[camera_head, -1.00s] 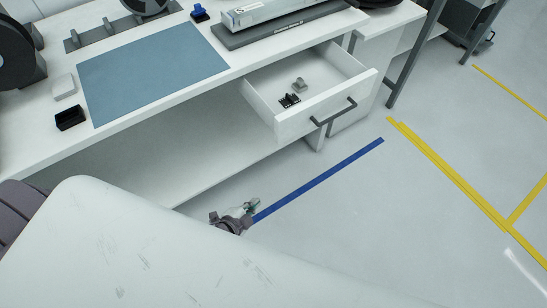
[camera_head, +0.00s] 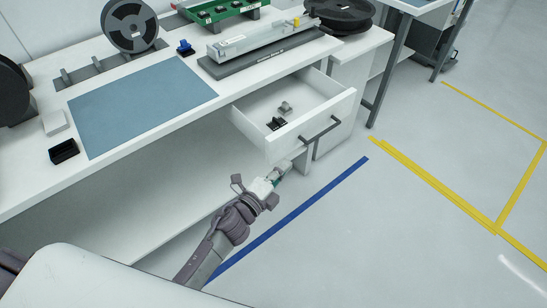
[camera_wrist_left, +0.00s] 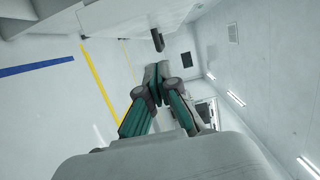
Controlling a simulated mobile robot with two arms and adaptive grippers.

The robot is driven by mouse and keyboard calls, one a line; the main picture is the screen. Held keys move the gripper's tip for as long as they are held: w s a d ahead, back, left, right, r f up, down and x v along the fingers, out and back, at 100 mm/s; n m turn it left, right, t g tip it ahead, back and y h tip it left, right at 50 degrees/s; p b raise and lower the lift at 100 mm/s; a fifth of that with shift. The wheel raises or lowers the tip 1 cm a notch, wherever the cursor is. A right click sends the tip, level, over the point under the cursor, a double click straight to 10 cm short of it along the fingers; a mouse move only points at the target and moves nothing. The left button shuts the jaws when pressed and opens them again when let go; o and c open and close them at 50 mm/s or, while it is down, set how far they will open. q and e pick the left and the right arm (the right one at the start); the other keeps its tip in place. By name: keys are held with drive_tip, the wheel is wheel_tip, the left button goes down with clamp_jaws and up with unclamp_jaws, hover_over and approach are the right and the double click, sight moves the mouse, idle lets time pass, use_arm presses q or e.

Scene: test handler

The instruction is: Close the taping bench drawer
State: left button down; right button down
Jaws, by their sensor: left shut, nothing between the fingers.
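The white taping bench drawer (camera_head: 313,126) is pulled out from under the bench top in the head view. Its dark bar handle (camera_head: 321,133) is on the front panel, and two small dark and grey parts lie inside. My left gripper (camera_head: 283,168) is below and in front of the drawer front, to the left of the handle and apart from it. In the left wrist view, the gripper's teal-lined fingers (camera_wrist_left: 158,72) meet at their tips with nothing between them. The handle (camera_wrist_left: 157,40) shows just beyond the tips. My right gripper is in neither view.
The white bench (camera_head: 60,185) carries a blue mat (camera_head: 140,104), a black reel (camera_head: 130,25) and a long grey device (camera_head: 265,36). A dark table leg (camera_head: 389,70) stands right of the drawer. The floor (camera_head: 420,240) in front is clear, with blue and yellow lines.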

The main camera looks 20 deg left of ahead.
sight(273, 159)
use_arm(q)
drive_tip(key=w+a, duration=0.2)
drive_tip(key=a, duration=0.1)
drive_tip(key=shift+a, duration=0.1)
drive_tip(key=shift+w, duration=0.15)
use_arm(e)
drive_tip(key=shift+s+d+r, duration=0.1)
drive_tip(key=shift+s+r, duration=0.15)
use_arm(q)
drive_tip(key=shift+a, duration=0.1)
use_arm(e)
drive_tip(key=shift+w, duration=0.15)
